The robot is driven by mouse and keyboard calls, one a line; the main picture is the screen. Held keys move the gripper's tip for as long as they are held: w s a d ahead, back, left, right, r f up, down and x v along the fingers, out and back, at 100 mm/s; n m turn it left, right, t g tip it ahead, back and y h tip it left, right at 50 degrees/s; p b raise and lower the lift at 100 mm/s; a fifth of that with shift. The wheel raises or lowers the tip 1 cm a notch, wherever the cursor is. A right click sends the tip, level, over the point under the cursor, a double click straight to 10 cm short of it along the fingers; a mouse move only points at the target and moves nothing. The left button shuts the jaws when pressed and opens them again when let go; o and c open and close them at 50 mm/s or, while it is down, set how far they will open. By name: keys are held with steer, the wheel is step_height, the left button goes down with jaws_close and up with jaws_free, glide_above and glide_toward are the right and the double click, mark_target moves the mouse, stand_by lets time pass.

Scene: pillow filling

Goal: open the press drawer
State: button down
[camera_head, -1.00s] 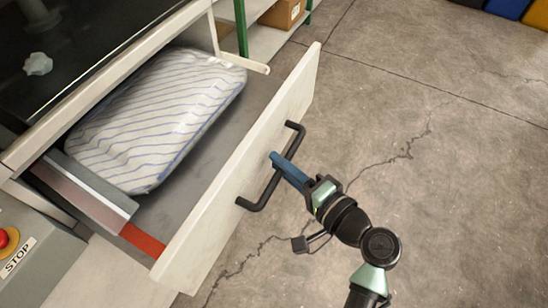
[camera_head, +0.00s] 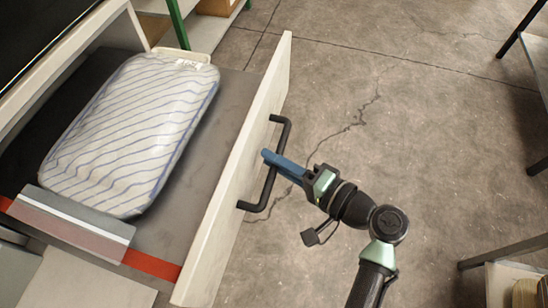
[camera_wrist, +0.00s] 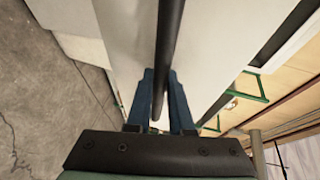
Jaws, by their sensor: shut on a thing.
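The press drawer (camera_head: 236,190) is pulled out, with its cream front panel facing right in the head view. A black bar handle (camera_head: 283,128) is fixed to the panel. My gripper (camera_head: 268,157) is shut on the handle near its middle. In the wrist view the dark handle bar (camera_wrist: 168,50) runs between the blue fingers of my gripper (camera_wrist: 160,85). A striped blue and white pillow (camera_head: 130,130) lies in the drawer on its grey floor (camera_head: 205,150).
A grey metal strip (camera_head: 80,225) and a red band (camera_head: 150,264) cross the drawer's near end. A shelf with a green post (camera_head: 178,22) stands behind. Table legs (camera_head: 515,30) show at the right. The concrete floor (camera_head: 420,110) between is clear.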

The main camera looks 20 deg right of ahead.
steer(key=c, duration=0.8)
jaws_free()
steer(key=v, duration=1.3)
